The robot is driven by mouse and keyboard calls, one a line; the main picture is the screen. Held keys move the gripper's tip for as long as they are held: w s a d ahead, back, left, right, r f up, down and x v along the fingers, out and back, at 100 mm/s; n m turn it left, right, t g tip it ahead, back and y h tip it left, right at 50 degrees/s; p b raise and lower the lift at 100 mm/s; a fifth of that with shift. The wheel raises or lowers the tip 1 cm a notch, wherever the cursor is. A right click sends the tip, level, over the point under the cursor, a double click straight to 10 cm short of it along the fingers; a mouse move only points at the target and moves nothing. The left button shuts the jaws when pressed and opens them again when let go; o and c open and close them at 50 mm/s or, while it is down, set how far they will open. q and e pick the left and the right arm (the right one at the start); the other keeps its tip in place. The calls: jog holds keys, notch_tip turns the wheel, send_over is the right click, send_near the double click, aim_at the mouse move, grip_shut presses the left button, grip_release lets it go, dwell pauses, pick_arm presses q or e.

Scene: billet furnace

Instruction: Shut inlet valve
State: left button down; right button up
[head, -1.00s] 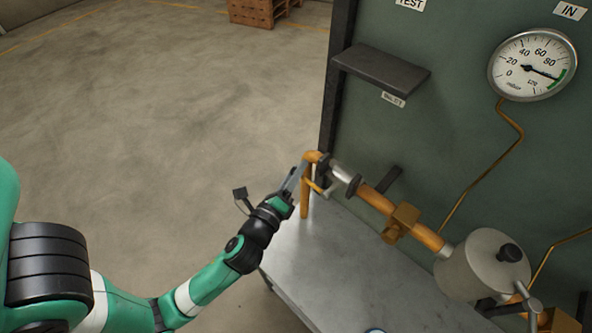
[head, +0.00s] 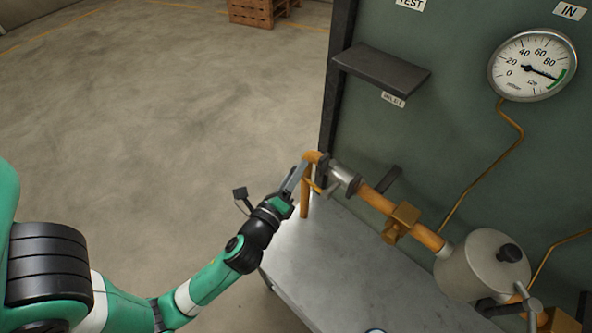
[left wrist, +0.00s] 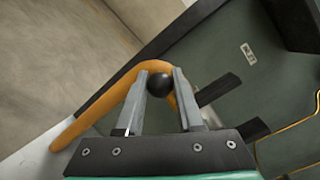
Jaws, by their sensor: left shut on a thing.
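The inlet valve (head: 342,174) is a silver body with dark collars in the orange pipe, near the left edge of the green panel. A short yellow lever (head: 317,186) shows beside it in the head view. My left gripper (head: 303,170) is at this valve, next to the pipe bend. In the left wrist view a black ball knob (left wrist: 159,84) sits between the fingertips, and the gripper is shut on it. The orange pipe bend (left wrist: 148,68) is just beyond the knob. The fingers hide part of the lever. My right gripper is not in view.
A round gauge (head: 532,64) labelled IN is on the panel, its needle near the green band. A dark shelf (head: 381,70) juts out above the pipe. A grey drum-shaped housing (head: 478,265) is at the right. A metal bench (head: 320,262) lies below; open floor is left.

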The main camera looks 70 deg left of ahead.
pick_arm(q)
jog(key=shift+r, duration=0.1)
notch_tip(320, 180, up, 2)
jog(key=m+p, duration=0.2)
jog(key=shift+d+r+m+t+p, duration=0.1)
jog(key=shift+r+m+t+p, duration=0.2)
jog(key=shift+m+p, duration=0.1)
jog(key=shift+w+d+r+m+t+p, duration=0.1)
jog(key=shift+d+r+m+t+p, duration=0.1)
jog(key=shift+r+m+p, duration=0.3)
jog(key=shift+w+d+r+m+t+p, duration=0.1)
jog(key=shift+r+m+t, duration=0.15)
jog(key=shift+m, duration=0.45)
jog(key=shift+w+d+r+m+t+p, duration=0.1)
jog(key=shift+d+r+m+t+p, duration=0.3)
jog(key=shift+r+m, duration=0.5)
jog(key=shift+f, duration=0.2)
jog(key=c, duration=0.5)
grip_release()
jog(key=shift+c, duration=0.2)
jog(key=shift+m, duration=0.3)
jog(key=shift+f, duration=0.15)
